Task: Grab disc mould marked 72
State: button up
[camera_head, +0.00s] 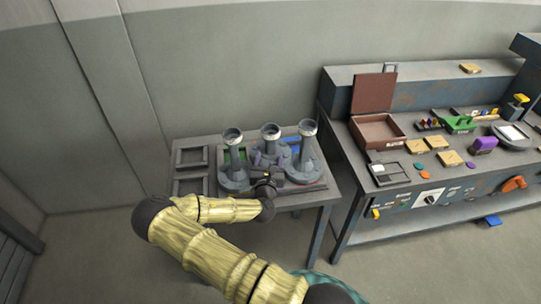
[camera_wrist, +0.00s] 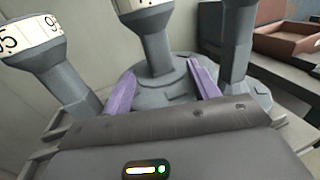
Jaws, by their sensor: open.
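Three grey disc moulds stand on the small table, each with a round base and an upright stem topped by a pale-banded head: left mould (camera_head: 233,158), middle mould (camera_head: 270,133), right mould (camera_head: 307,150). In the wrist view the left head (camera_wrist: 35,38) shows partly cut-off digits, seemingly a 5 and a 9. I cannot read a 72 on any mould. My gripper (camera_head: 262,176) is low among them. Its purple fingers are apart in the wrist view (camera_wrist: 160,83), with the central stem (camera_wrist: 154,45) rising between and beyond them. Contact cannot be told.
The small table (camera_head: 315,197) also holds empty square frames (camera_head: 191,157) at the left. A workbench (camera_head: 350,130) to the right carries an open brown box (camera_head: 378,133), tan blocks and small coloured parts. The outer stems stand close to my fingers.

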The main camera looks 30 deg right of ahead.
jog(key=shift+p+x, duration=0.3)
jog(key=shift+x, duration=1.05)
grip_shut()
